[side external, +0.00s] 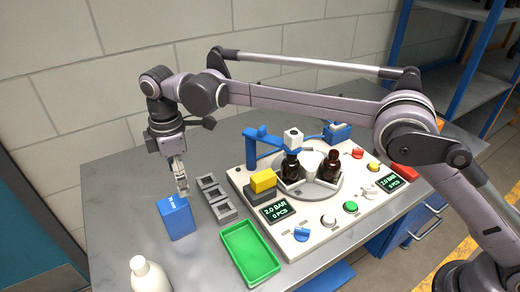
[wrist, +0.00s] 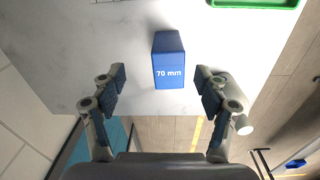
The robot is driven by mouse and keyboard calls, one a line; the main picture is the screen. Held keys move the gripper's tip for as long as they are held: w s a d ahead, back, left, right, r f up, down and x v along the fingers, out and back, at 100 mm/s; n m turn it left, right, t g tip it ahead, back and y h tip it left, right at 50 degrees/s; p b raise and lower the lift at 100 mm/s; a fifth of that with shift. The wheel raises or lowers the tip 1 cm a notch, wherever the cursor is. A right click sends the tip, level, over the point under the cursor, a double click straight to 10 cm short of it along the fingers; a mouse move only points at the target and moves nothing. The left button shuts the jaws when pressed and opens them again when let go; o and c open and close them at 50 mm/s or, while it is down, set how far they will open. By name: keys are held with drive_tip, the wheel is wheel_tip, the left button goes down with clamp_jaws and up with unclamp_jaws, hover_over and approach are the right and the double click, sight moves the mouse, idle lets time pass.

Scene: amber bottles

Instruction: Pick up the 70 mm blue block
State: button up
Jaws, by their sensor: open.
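The blue block (side external: 177,218) stands upright on the grey table, left of the green tray in the side view. In the wrist view the blue block (wrist: 168,62) shows a white "70 mm" label and lies ahead of the fingers, between their lines. My gripper (side external: 182,190) is just above the block's top in the side view. In the wrist view my gripper (wrist: 158,92) has its two fingers wide apart with nothing between the tips. Whether a fingertip touches the block cannot be told.
A green tray (side external: 249,233) and a grey three-slot holder (side external: 223,212) stand right of the block. A white bottle (side external: 149,275) is in front. A control panel (side external: 320,238) with amber bottles (side external: 330,166) and a yellow block (side external: 263,181) is further right. The table left of the block is clear.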

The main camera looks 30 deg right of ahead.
sight(178, 220)
drive_tip(key=a+f, duration=0.1)
drive_tip(key=a+f+n, duration=0.1)
drive_tip(key=shift+s+a+f, duration=0.35)
drive_tip(key=shift+s, duration=0.05)
drive_tip(key=f, duration=1)
drive_tip(key=shift+s+a+f, duration=0.1)
drive_tip(key=shift+a+f, duration=0.1)
drive_tip(key=shift+f, duration=0.15)
drive_tip(key=shift+c, duration=0.3)
drive_tip(key=c, duration=1.4)
